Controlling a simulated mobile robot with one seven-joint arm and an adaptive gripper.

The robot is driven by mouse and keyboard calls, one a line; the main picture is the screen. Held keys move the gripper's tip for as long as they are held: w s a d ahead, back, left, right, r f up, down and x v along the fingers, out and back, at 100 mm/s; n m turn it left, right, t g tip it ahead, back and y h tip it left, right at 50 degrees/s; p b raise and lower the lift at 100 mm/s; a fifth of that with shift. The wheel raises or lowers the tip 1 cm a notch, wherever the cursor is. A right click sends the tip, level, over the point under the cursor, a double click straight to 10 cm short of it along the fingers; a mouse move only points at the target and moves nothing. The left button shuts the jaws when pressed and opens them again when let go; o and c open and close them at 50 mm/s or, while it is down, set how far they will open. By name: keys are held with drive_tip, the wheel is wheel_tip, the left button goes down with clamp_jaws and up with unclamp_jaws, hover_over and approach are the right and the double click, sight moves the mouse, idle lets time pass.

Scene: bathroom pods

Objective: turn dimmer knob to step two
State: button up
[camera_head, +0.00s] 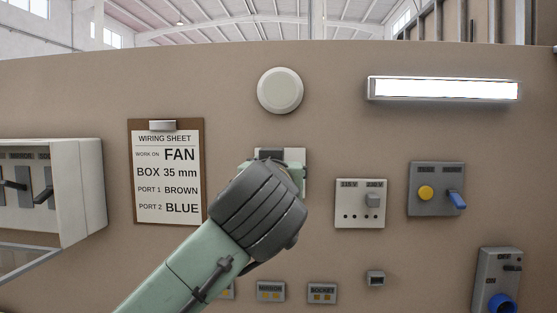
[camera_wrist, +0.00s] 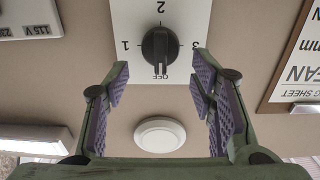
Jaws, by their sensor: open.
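The dimmer knob (camera_wrist: 160,46) is black and sits on a white plate (camera_wrist: 194,14) marked OFF, 1, 2 and 3. The wrist view is upside down. The knob's grip bar lies along the line between OFF and 2, with its longer end at the OFF mark. My gripper (camera_wrist: 162,82) is open and empty, its purple-padded fingers apart on either side below the knob in the picture, not touching it. In the head view my arm covers the knob and most of the plate (camera_head: 297,158).
A round white fixture (camera_head: 280,91) and a lit lamp (camera_head: 444,89) are above. A wiring sheet (camera_head: 167,171) hangs to the left. A voltage switch plate (camera_head: 360,203) and a grey box with a blue lever (camera_head: 436,188) are to the right. Small labelled boxes (camera_head: 271,291) sit below.

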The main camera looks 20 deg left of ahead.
drive_tip(key=shift+x, duration=0.9)
drive_tip(key=shift+c, duration=0.2)
drive_tip(key=c, duration=1.1)
drive_tip(key=shift+d+f, duration=0.1)
